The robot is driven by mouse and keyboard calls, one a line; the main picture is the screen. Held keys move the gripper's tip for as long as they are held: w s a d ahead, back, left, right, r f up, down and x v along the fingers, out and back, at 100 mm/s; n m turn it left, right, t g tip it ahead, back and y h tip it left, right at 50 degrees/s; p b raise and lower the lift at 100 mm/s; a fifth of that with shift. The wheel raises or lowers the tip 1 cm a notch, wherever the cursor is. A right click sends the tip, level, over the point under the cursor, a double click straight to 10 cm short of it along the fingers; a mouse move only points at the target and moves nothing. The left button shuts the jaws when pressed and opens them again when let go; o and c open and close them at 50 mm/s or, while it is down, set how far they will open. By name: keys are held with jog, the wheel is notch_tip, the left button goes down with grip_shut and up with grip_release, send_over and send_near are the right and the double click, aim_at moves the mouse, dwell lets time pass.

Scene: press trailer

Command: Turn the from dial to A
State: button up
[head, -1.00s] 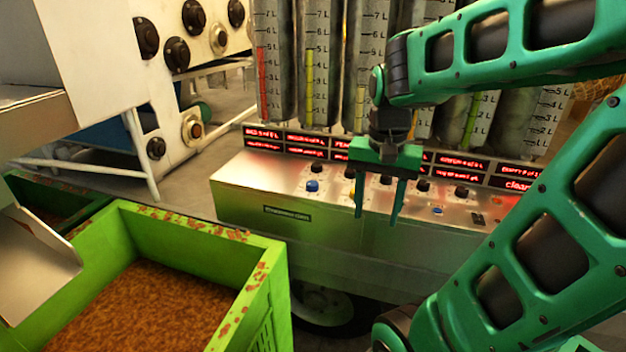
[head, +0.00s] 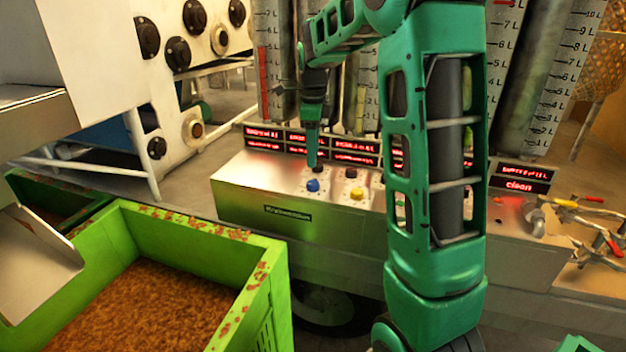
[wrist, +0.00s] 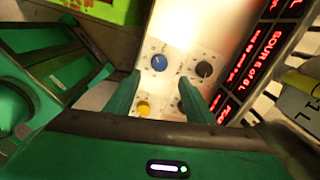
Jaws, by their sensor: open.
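The sloping metal control panel (head: 250,180) carries several knobs. A blue knob (head: 312,185) and a yellow knob (head: 357,193) sit in front of black dials; one black dial (head: 351,172) is behind the yellow knob. My gripper (head: 312,162) points down over the panel's left part, by the black dial behind the blue knob. In the wrist view my open fingers (wrist: 163,84) hold nothing. The blue knob (wrist: 158,62) and a black dial (wrist: 204,69) lie beyond them, the yellow knob (wrist: 143,107) between them. Dial lettering is too small to read, so I cannot tell which is the from dial.
Red-lit displays (head: 275,138) and upright graduated tubes (head: 270,60) stand behind the panel. A green crate (head: 190,225) of brown material is at front left. Pipe fittings with coloured handles (head: 590,225) are at right. My arm hides the panel's middle.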

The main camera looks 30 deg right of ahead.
aim_at(314, 182)
jog(key=f, duration=1)
jog(key=shift+w+d, duration=0.2)
jog(key=shift+d, duration=0.05)
jog(key=shift+r, duration=0.1)
jog(key=c, duration=0.9)
jog(key=shift+d, duration=0.1)
jog(key=shift+c, duration=0.8)
